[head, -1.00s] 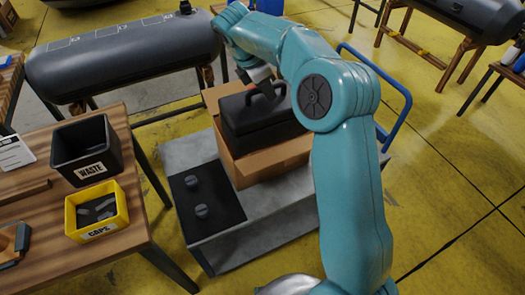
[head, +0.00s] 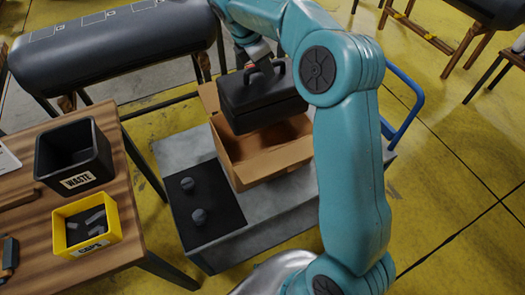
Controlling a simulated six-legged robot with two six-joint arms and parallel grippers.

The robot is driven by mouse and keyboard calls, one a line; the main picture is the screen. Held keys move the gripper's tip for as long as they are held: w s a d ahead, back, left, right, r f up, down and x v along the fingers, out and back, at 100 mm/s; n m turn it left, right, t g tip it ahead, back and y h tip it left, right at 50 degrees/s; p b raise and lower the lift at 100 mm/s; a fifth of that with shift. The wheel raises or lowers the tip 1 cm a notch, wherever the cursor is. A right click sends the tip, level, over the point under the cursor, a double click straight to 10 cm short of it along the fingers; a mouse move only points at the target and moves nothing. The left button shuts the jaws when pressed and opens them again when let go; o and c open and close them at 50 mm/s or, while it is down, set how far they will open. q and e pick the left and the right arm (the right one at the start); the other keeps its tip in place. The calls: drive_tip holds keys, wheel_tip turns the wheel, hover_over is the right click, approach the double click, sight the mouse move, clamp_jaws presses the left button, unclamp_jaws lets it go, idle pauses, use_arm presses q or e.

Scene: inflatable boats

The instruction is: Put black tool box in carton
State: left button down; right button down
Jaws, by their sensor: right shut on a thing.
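The black tool box (head: 262,100) hangs over the open cardboard carton (head: 265,164), near its back side. My right gripper (head: 262,72) is shut on the tool box at its top handle. The tool box hides the rear part of the carton's opening, and the front of the inside shows empty. I cannot tell whether the box's lower edge touches the carton's walls. The carton stands on a grey cart (head: 283,197) with its flaps open. My left gripper is not in view.
On the cart, left of the carton, lies a dark mat (head: 203,222) with two dark knobs. A wooden table (head: 118,215) at the left holds a black waste bin (head: 72,157) and a yellow bin (head: 87,223). A blue cart handle (head: 408,105) stands at the right.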

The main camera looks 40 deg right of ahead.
sight(262, 79)
drive_tip(key=shift+w+d, duration=0.1)
wheel_tip(262, 79, down, 6)
drive_tip(key=b, duration=0.6)
drive_tip(key=shift+f, duration=0.1)
drive_tip(key=shift+f+b, duration=0.3)
drive_tip(key=shift+f, duration=0.2)
wheel_tip(262, 79, down, 20)
drive_tip(key=b, duration=0.2)
drive_tip(key=shift+r+b, duration=0.15)
drive_tip(key=shift+b, duration=0.2)
drive_tip(key=c, duration=1)
unclamp_jaws()
drive_tip(key=shift+r, duration=0.1)
